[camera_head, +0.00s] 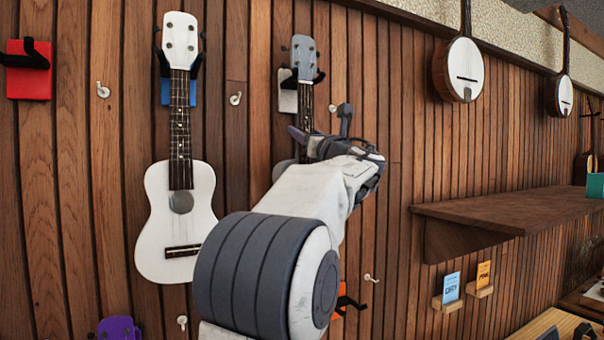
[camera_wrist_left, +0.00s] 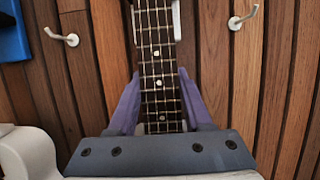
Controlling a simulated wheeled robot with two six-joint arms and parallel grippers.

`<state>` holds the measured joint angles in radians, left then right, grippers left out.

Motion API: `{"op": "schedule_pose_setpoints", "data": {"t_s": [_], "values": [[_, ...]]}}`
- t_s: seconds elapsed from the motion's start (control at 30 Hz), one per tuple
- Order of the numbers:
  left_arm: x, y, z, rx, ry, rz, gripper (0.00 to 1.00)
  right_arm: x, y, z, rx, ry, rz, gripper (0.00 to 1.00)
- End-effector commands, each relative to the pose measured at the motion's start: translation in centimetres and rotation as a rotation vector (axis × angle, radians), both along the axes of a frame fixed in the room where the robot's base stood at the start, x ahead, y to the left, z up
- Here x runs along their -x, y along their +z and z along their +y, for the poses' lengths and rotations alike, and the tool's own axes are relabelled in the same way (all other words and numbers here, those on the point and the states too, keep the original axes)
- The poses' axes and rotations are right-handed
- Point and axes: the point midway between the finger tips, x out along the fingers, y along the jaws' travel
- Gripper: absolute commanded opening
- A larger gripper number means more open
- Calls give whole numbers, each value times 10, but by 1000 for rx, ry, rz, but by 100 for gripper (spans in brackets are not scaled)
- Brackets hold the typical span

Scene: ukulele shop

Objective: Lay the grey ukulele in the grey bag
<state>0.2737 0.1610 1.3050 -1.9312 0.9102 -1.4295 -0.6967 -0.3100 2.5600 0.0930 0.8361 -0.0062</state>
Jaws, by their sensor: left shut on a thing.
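The grey ukulele (camera_head: 304,58) hangs upright on the plank wall, its headstock in a dark hook on a pale plate (camera_head: 287,100). My left arm hides most of its body in the head view. My left gripper (camera_head: 304,138) is shut on the ukulele's neck. In the left wrist view the purple fingers of the left gripper (camera_wrist_left: 158,105) sit on either side of the dark fretboard (camera_wrist_left: 155,50). My right gripper is not in view. I see no grey bag in these views.
A white ukulele (camera_head: 180,210) hangs just left. A red hook plate (camera_head: 28,80) is at far left. Two banjos (camera_head: 463,70) (camera_head: 562,95) hang at upper right. A wooden shelf (camera_head: 510,208) juts out at right, with small cards (camera_head: 451,288) below it.

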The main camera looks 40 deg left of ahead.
Motion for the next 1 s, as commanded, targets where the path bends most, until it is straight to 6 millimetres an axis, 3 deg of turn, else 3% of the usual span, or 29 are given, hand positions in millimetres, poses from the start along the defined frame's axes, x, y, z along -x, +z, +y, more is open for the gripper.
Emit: {"op": "schedule_pose_setpoints", "data": {"t_s": [0.7,1.0], "values": [[1,29,0,-2,1,-2,0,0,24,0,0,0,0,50],[1,28,0,-2,1,-2,0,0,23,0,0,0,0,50]]}}
